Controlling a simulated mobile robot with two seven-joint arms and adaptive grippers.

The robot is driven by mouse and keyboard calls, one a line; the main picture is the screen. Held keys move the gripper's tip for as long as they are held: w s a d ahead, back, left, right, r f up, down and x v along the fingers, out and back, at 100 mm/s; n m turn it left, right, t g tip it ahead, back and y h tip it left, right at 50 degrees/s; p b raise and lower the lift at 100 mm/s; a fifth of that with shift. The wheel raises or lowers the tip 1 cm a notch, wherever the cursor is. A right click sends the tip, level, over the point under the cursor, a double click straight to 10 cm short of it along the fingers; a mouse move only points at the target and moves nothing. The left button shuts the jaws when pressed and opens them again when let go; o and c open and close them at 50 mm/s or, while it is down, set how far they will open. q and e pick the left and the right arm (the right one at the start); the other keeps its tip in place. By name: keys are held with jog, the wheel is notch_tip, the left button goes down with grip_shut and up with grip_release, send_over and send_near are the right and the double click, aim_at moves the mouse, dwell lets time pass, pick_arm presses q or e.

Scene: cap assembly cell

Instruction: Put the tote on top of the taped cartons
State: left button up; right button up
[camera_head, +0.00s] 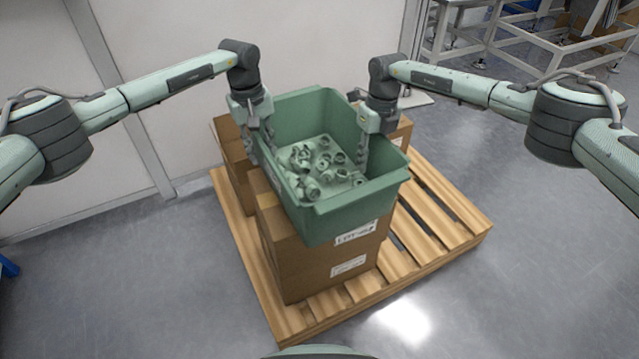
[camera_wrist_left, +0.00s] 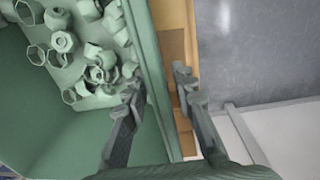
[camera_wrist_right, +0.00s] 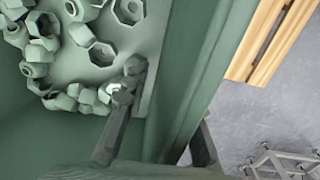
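The green tote (camera_head: 340,205) holds several pale nut-like parts (camera_head: 318,165). It sits over the brown taped cartons (camera_head: 310,265) and looks level; its underside is hidden, so contact is hard to confirm. My left gripper (camera_head: 262,145) straddles the tote's left wall. In the left wrist view its fingers (camera_wrist_left: 158,95) are apart, one inside the tote and one outside, with a gap beside the rim. My right gripper (camera_head: 368,145) straddles the right wall. In the right wrist view its fingers (camera_wrist_right: 165,115) are apart, the outer one partly hidden behind the rim.
The cartons stand on a wooden pallet (camera_head: 440,235) with bare slats at the right and front. A pale wall (camera_head: 150,60) is close behind and left. Metal frames (camera_head: 520,40) stand at the back right.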

pick_arm(q)
jog(key=r, duration=0.9)
jog(key=shift+s+a+r, duration=0.1)
jog(key=shift+a+r, duration=0.1)
jog(key=shift+r, duration=0.6)
pick_arm(e)
jog(key=shift+r, duration=0.15)
jog(key=r, duration=1.1)
jog(key=shift+w+d+r, duration=0.1)
jog(key=shift+d+r, duration=0.2)
jog(key=shift+r, duration=0.1)
